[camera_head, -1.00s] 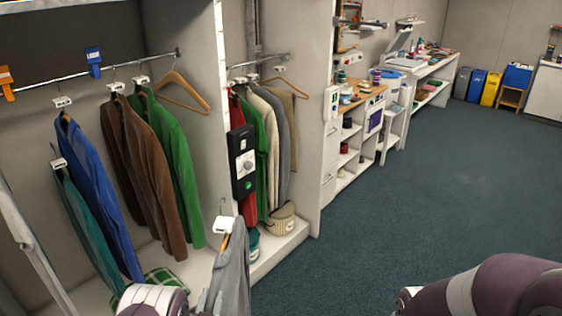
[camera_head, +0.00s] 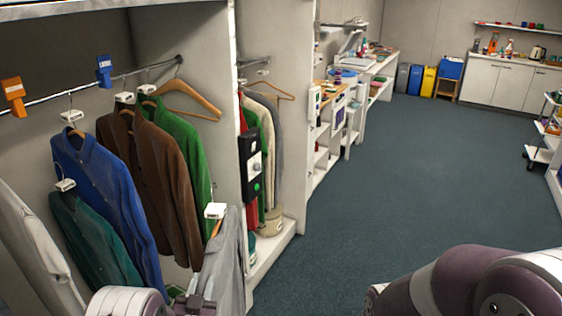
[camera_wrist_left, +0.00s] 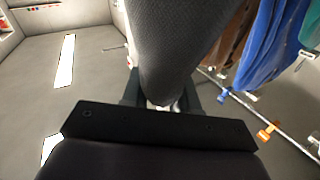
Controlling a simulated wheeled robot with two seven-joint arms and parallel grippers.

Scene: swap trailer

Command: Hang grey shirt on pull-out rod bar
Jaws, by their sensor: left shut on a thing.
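The grey shirt (camera_head: 229,262) hangs on a wooden hanger with a white tag (camera_head: 215,210) at its top, low in front of the wardrobe in the head view. My left gripper (camera_head: 194,303) is shut on it; the shirt's lower part is out of frame. The grey cloth (camera_wrist_left: 175,45) fills the upper middle of the left wrist view, beyond the gripper (camera_wrist_left: 163,103). A metal rod (camera_head: 45,97) crosses the left wardrobe bay, and a shorter rod (camera_head: 252,63) shows in the right bay. I cannot tell which one pulls out. My right gripper is out of view.
Blue (camera_head: 105,195), brown (camera_head: 160,185), green (camera_head: 190,150) and teal (camera_head: 95,240) shirts hang in the left bay. An empty wooden hanger (camera_head: 190,98) is at the rod's right end. A divider panel (camera_head: 222,120) separates the bays. Floor (camera_head: 420,180) to the right is clear.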

